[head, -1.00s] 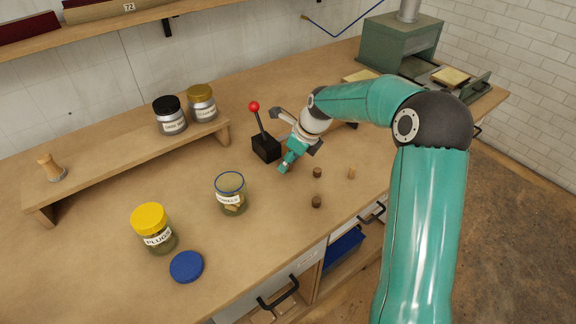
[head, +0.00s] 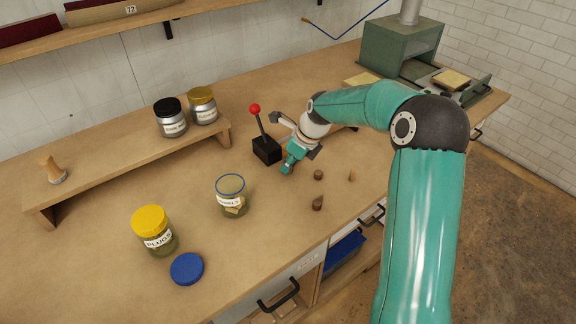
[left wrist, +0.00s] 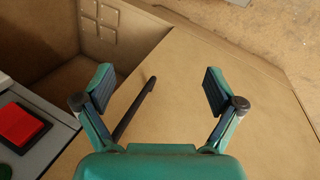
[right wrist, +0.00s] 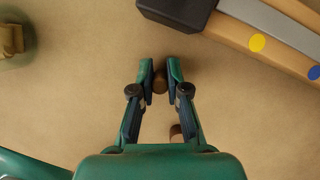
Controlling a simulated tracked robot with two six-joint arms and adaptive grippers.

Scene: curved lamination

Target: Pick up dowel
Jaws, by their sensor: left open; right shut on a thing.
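My right gripper (right wrist: 160,78) is shut on a small brown dowel (right wrist: 160,82), seen between the fingertips in the right wrist view. In the head view, the right gripper (head: 288,169) is low over the bench, just right of the black block with the red-knobbed lever; the fingers hide the held dowel there. More small pegs stand on the bench: two dark brown ones (head: 318,174) (head: 317,203) and a lighter one (head: 352,176). Another brown peg (right wrist: 176,132) shows behind the fingertips. My left gripper (left wrist: 160,92) is open and empty.
The lever block (head: 267,150) stands close beside the right gripper. An open glass jar (head: 231,197) holds pale pieces. A yellow-lidded PLUGS jar (head: 155,232) and a blue lid (head: 187,269) are front left. Two jars stand on the raised shelf (head: 130,170).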

